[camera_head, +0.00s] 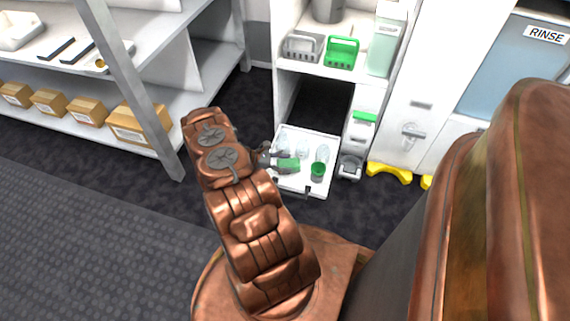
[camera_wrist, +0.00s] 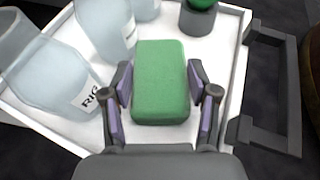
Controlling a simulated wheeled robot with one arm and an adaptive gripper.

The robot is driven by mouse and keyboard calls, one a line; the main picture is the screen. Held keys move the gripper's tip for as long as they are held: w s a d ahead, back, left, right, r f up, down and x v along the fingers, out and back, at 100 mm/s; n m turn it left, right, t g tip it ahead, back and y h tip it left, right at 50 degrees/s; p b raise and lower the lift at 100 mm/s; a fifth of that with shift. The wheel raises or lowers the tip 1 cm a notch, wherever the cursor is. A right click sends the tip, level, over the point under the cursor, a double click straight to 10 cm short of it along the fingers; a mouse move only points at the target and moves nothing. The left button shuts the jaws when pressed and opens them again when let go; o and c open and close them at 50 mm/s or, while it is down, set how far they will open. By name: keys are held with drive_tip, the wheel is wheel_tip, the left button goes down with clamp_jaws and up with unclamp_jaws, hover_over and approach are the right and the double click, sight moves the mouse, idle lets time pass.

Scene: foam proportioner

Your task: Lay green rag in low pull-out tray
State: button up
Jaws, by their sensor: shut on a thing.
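The green rag (camera_wrist: 161,82) is a small folded block held between the fingers of my gripper (camera_wrist: 162,108) in the wrist view. My gripper is shut on it. The rag also shows in the head view (camera_head: 289,164), over the low pull-out tray (camera_head: 292,184). The tray is white, pulled out, with a dark handle; its rim also shows in the wrist view (camera_wrist: 236,60). I cannot tell whether the rag touches the tray floor.
Clear labelled containers (camera_wrist: 104,30) stand in the tray, on its left and far side in the wrist view. A green-topped dark container (camera_head: 318,170) stands at its right. Green and grey baskets (camera_head: 342,52) sit on the shelf above. Yellow feet (camera_head: 389,173) stand right of the tray.

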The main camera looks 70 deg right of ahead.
drive_tip(key=shift+f, duration=0.1)
drive_tip(key=o, duration=1.1)
